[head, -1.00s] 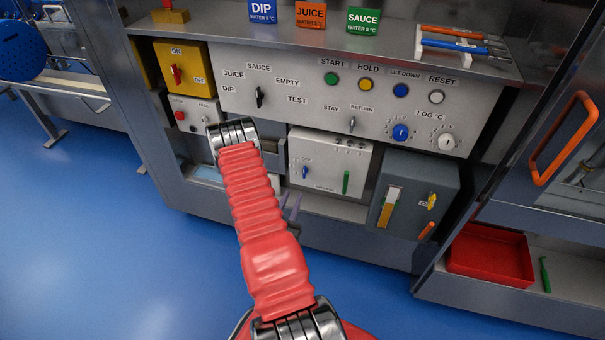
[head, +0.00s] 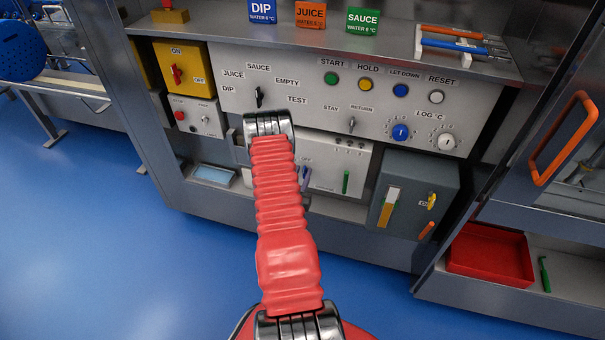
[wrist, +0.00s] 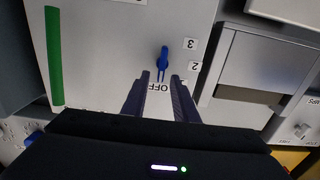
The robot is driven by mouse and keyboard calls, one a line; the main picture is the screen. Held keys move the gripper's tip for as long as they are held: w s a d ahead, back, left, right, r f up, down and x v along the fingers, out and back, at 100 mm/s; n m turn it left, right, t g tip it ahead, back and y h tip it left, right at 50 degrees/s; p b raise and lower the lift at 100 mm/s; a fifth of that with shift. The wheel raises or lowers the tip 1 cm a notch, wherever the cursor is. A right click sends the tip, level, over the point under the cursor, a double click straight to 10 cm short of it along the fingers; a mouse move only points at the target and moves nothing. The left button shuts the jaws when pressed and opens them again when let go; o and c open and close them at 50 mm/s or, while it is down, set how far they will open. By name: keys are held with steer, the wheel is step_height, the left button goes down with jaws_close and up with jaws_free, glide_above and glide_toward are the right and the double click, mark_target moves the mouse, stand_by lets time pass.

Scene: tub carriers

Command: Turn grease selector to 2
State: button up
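The selector is a small blue lever knob (wrist: 163,60) on a pale panel in the wrist view. The labels OFF, 2 and 3 are printed around it; other marks are partly hidden by my gripper. The knob stands roughly upright in this view, its narrow lower end above OFF. My gripper (wrist: 160,77) is open, with its two dark fingers either side of the knob's lower end and a gap between them. I cannot tell whether they touch it. In the head view, my arm covers part of the selector's white panel (head: 354,152).
A green bar (wrist: 54,57) stands on the same panel, and a grey box (head: 447,190) is beside it in the head view. Above is a control panel (head: 300,118) with buttons and dials. A red tray (head: 487,258) is at lower right.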

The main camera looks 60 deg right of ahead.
steer(key=shift+w+d, duration=0.1)
steer(key=shift+d, duration=0.4)
steer(key=shift+c, duration=0.7)
jaws_close()
